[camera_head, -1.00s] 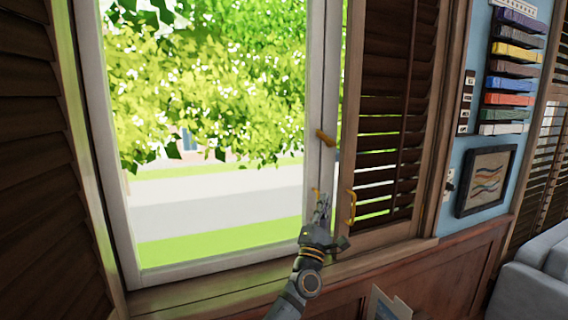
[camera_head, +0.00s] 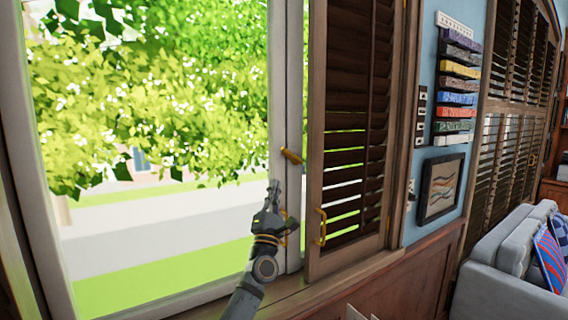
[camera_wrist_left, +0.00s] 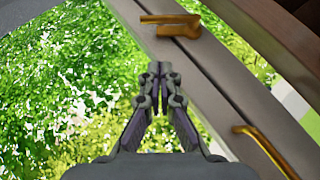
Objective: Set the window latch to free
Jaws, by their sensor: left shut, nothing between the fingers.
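The window latch (camera_head: 291,156) is a small brass lever on the grey-white window frame (camera_head: 284,100), where the sashes meet. In the left wrist view the latch (camera_wrist_left: 172,24) lies near the top, tilted sideways across the frame, ahead of my fingertips. My left gripper (camera_head: 273,187) is shut and empty, just below and left of the latch in the head view, apart from it. In the left wrist view its fingertips (camera_wrist_left: 159,68) point up toward the frame. A brass handle (camera_wrist_left: 265,150) sits lower right there. My right gripper is not in view.
A dark louvred shutter (camera_head: 345,130) with a brass pull (camera_head: 321,226) stands right of the window. A framed picture (camera_head: 440,187) and coloured strips (camera_head: 458,85) hang on the blue wall. A grey sofa (camera_head: 500,265) stands at the right.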

